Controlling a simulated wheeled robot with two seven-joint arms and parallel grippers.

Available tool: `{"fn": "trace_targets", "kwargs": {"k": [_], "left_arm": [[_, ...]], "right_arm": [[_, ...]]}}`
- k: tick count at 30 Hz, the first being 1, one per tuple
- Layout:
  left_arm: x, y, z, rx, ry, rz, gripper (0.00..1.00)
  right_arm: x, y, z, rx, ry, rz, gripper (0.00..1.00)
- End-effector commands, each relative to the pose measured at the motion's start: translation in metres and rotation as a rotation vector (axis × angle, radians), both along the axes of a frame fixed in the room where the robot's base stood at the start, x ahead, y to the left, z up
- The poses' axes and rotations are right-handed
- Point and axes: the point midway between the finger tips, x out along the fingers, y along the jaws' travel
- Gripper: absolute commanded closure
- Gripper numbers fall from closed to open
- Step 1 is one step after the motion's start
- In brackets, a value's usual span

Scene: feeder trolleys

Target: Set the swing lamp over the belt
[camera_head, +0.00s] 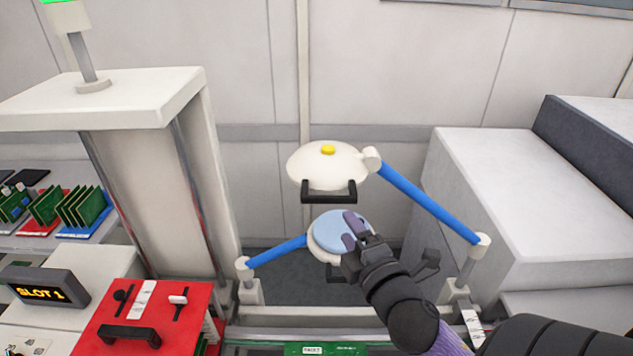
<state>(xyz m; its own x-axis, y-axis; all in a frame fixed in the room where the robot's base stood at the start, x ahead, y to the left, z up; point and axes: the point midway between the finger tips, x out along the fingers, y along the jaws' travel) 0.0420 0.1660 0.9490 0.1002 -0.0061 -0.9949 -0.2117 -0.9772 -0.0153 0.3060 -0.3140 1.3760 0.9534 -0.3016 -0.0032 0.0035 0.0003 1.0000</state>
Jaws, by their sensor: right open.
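The swing lamp (310,158) has a white dome shade with a yellow knob (328,150) on top and a black handle (329,196) in front. Its blue arm (425,201) runs down right to a post. A round pale-blue lens (333,230) on a second blue arm (277,250) from a left post sits in front of and below the lamp. My right gripper (350,230) is open with its fingers over the right part of this lens; contact cannot be told. It is apart from the lamp handle. The belt line (255,334) crosses the bottom edge. My left gripper is out of view.
A red panel (105,310) with a black handle and a "SLOT 1" display (42,288) stand at lower left. Racks of green boards (82,206) are behind them. A white cabinet (510,190) bounds the right. A green board (318,349) lies at the bottom.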

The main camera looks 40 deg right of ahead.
Motion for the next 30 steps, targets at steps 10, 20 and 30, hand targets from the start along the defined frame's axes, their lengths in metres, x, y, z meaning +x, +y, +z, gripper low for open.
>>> {"fn": "trace_targets", "kwargs": {"k": [10, 20, 30], "left_arm": [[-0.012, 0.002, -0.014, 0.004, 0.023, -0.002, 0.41], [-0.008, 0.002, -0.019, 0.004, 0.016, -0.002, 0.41], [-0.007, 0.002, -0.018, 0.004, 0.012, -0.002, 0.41]], "right_arm": [[0.069, -0.022, -0.001, -0.003, -0.002, -0.001, 0.41], [0.093, -0.029, -0.001, 0.001, 0.001, -0.001, 0.41], [0.092, -0.029, -0.001, 0.002, 0.002, -0.001, 0.81]]}}
